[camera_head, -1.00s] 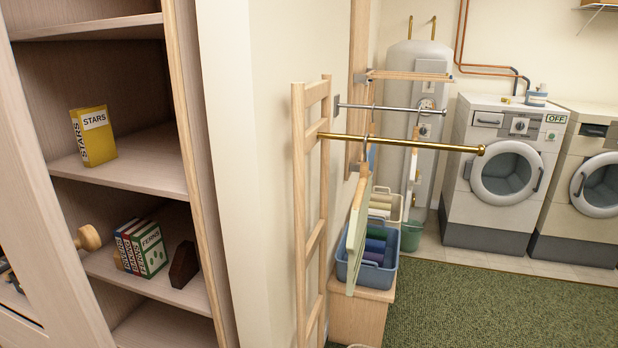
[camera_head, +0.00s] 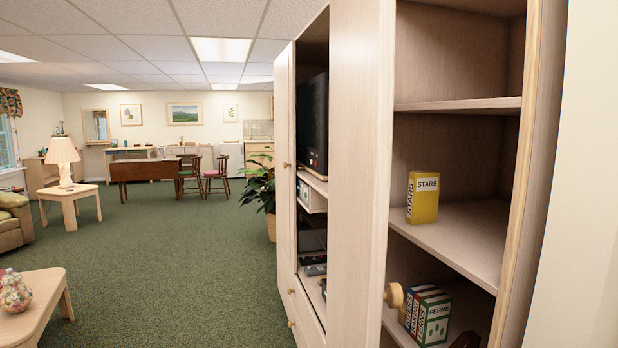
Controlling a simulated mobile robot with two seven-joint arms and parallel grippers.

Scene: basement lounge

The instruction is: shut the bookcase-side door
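A tall pale-wood bookcase unit fills the right half of the head view. A pale upright door-like panel (camera_head: 360,150) stands between its television bay and its open shelves (camera_head: 466,235). Another narrow pale panel (camera_head: 284,190) with small knobs stands at the unit's far left edge. Neither of my grippers is in view.
A yellow book (camera_head: 423,198) and several small books (camera_head: 427,316) stand on the shelves. A television (camera_head: 312,122) sits in the bay. A low table with a jar (camera_head: 15,292) is at lower left. Green carpet (camera_head: 190,270) lies clear between. A plant (camera_head: 262,190) stands beyond the unit.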

